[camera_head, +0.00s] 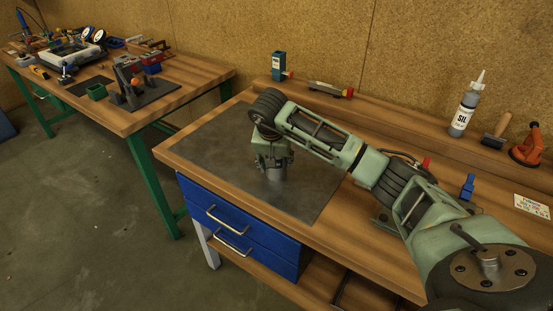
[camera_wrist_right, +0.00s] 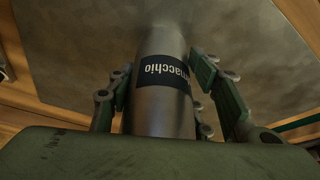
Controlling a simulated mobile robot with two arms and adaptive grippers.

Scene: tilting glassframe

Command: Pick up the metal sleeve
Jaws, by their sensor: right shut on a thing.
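The metal sleeve (camera_wrist_right: 162,112) is a grey metal cylinder with a dark label reading "macchio" in the right wrist view. My right gripper (camera_head: 274,163) points down over the dark mat and is shut on the sleeve, with a finger on each side of it. In the head view the sleeve's lower part (camera_head: 276,174) shows below the fingers, at or close to the mat; I cannot tell if it touches. The gripper hides its upper part. My left gripper is not in view.
The dark grey mat (camera_head: 214,140) lies on the wooden workbench (camera_head: 176,153) above blue drawers (camera_head: 238,225). A white-labelled bottle (camera_head: 463,114), a blue-green box (camera_head: 279,66) and a red-and-black tool (camera_head: 527,148) stand along the back. The mat's left part is clear.

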